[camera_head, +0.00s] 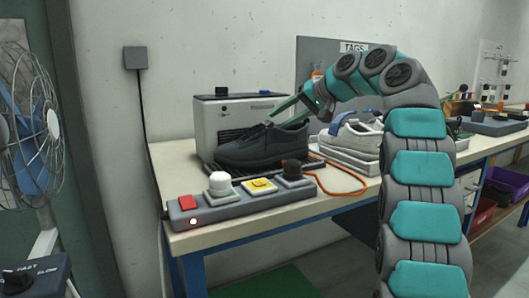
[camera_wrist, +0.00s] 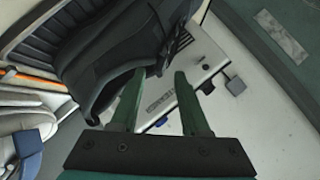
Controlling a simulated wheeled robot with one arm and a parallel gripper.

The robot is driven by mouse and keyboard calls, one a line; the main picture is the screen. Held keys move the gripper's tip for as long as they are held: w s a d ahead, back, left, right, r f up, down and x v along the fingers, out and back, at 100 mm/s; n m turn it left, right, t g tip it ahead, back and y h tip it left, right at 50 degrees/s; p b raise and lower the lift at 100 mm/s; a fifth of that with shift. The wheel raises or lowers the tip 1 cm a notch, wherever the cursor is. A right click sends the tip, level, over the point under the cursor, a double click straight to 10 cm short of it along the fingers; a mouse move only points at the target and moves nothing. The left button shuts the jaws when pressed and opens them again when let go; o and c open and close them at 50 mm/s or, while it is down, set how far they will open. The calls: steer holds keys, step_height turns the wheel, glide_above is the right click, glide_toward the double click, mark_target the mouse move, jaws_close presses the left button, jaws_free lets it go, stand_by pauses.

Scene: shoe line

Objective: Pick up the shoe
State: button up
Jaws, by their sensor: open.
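The dark shoe (camera_head: 262,146) sits on a dark slatted rack on the workbench, toe to the left, in front of a light grey box-shaped machine. My gripper (camera_head: 275,115) reaches in from the upper right, with its green fingers just above the shoe's top. In the wrist view, my gripper (camera_wrist: 158,76) is open. Its left finger overlaps the edge of the shoe (camera_wrist: 112,45) near the collar; its right finger is over the machine's pale surface. Nothing is held between the fingers. I cannot tell whether the left finger touches the shoe.
The grey machine (camera_head: 212,122) stands close behind the shoe. A control box (camera_head: 240,203) with several buttons lies along the bench's front edge. A white shoe (camera_head: 355,136) on a pale stand and an orange cable (camera_head: 345,192) are at the right. A fan (camera_head: 30,130) stands at the left.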

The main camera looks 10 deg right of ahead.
mark_target(272, 122)
steer(key=x, duration=0.4)
steer(key=shift+w+a, duration=0.15)
steer(key=shift+w, duration=0.2)
jaws_close()
stand_by(1.1)
